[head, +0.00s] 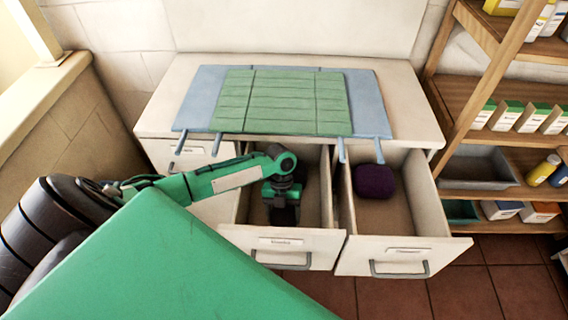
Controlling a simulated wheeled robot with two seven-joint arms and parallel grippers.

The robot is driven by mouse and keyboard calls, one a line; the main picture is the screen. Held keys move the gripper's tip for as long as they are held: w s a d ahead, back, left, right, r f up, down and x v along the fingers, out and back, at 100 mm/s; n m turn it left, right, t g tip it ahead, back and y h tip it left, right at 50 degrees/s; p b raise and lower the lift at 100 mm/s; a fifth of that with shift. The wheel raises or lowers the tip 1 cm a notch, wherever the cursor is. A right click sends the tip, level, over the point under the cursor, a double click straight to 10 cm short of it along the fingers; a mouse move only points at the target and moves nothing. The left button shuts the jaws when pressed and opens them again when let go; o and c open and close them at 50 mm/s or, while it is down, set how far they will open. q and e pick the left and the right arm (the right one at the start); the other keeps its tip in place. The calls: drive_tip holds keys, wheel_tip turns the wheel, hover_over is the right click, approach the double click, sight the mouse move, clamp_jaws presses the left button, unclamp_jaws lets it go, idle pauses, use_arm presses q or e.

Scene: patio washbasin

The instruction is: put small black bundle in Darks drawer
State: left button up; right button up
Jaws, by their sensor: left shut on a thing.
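I cannot tell whether the bundle touches the drawer floor. The middle drawer has a small label on its front, too blurred to read surely. The right drawer (405,245) is also open and holds a dark purple bundle (374,181) near its back left. Its label is unreadable. My right gripper is not in view.
The white cabinet top (405,115) carries a blue rack (203,95) with a green slatted mat (283,100). A left drawer (180,152) looks shut behind my arm. A wooden shelf (457,88) with boxes and bottles stands at the right. Tiled floor (500,290) in front is clear.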

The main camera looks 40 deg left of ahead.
use_arm(q)
wheel_tip(320, 180, down, 6)
drive_tip(key=shift+f, duration=0.1)
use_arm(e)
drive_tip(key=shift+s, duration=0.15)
use_arm(q)
drive_tip(key=shift+f, duration=0.15)
drive_tip(key=shift+f, duration=0.15)
drive_tip(key=o, duration=0.8)
drive_tip(key=shift+o, duration=0.9)
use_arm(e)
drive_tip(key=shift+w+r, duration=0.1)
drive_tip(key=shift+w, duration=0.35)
